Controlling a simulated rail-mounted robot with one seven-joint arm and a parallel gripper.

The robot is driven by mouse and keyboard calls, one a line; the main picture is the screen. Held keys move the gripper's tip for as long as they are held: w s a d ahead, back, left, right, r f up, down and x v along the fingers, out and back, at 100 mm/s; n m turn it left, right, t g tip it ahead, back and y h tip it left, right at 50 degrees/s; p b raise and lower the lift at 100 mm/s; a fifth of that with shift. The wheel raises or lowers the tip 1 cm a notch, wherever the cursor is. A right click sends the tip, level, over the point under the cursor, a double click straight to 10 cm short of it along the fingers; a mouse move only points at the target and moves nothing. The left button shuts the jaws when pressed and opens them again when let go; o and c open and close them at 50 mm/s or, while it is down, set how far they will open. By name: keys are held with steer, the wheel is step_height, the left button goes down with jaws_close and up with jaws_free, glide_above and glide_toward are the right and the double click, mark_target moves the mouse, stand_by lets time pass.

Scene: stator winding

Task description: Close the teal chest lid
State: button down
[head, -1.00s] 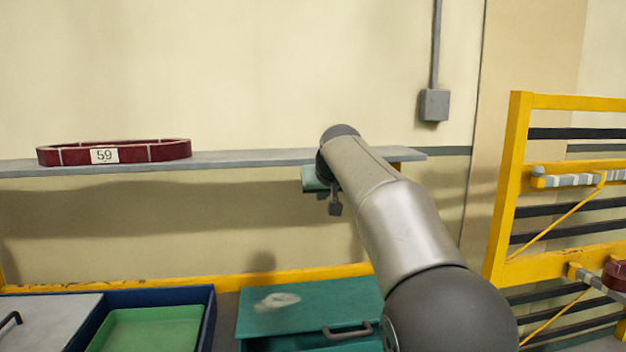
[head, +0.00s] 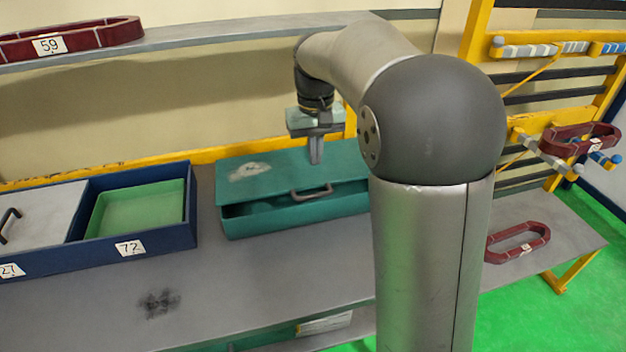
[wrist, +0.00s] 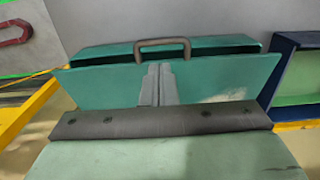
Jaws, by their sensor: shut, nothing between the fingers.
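The teal chest (head: 290,218) stands on the grey bench in the head view. Its lid (head: 275,172) is ajar, with a dark gap along the front between lid edge and front wall. A dark handle (head: 311,193) is on the lid's front edge. In the wrist view the lid (wrist: 105,88), handle (wrist: 162,44) and gap also show. My gripper (head: 316,162) points down over the lid, behind the handle. Its fingers (wrist: 158,72) are shut and empty. I cannot tell whether the fingertips touch the lid.
A navy box (head: 190,215) with a green tray (head: 140,212) stands left of the chest. A shelf (head: 220,38) with a dark red ring (head: 90,38) runs above and behind. A yellow rack (head: 480,30) is at the right. The bench in front (head: 240,280) is mostly clear.

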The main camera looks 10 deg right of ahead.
step_height(320, 180, down, 9)
steer(key=shift+r+p, duration=0.1)
steer(key=shift+p, duration=0.55)
